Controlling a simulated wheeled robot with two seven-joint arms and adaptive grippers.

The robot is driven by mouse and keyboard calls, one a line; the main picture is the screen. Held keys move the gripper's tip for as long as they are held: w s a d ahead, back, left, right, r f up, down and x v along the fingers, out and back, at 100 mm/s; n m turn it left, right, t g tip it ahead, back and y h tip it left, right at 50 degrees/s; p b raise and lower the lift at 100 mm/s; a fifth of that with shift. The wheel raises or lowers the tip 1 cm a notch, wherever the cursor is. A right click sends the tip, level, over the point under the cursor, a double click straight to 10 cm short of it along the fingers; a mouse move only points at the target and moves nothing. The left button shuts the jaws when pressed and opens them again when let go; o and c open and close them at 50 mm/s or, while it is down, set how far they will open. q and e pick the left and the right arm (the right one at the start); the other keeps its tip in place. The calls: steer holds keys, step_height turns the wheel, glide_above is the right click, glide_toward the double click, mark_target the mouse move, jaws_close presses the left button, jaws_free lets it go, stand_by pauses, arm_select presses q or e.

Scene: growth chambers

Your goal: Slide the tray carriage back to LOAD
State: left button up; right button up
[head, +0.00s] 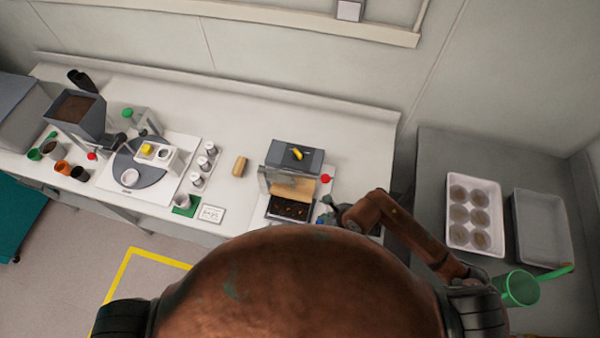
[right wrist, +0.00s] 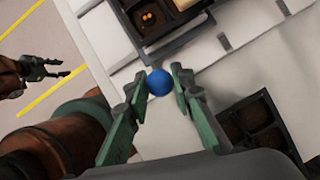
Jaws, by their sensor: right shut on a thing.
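The tray carriage (head: 268,214) holds a dark tray of soil cells and sits at the front of a small grey press-like station (head: 296,156). In the right wrist view a corner of the carriage (right wrist: 176,50) shows at the top, with a blue ball knob (right wrist: 159,82) just below it. My right gripper (head: 330,213) is at the carriage's right front corner; in the wrist view its green fingers (right wrist: 160,84) are shut on the blue knob. My left gripper (right wrist: 62,70) shows at the left of the wrist view, open and empty, away from the carriage. No LOAD mark is readable.
A red knob (head: 326,179) stands right of the station. A tan block (head: 240,166), a small sign (head: 211,214) and several white-capped jars lie left. A dark celled tray (right wrist: 258,125) is right of my fingers in the wrist view. A white tray (head: 452,236) is on the right bench.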

steer(key=shift+s+a+p, duration=0.15)
steer(key=shift+s+a, duration=0.1)
steer(key=shift+s, duration=0.65)
steer(key=shift+s+a+p, duration=0.15)
steer(key=shift+s+a, duration=0.1)
steer(key=shift+s, duration=0.7)
steer(key=shift+s+a+p, duration=0.15)
steer(key=shift+s+a, duration=0.1)
steer(key=shift+s, duration=0.65)
steer(key=o, duration=0.8)
steer(key=shift+w, duration=0.15)
step_height(320, 180, up, 8)
steer(key=p, duration=0.6)
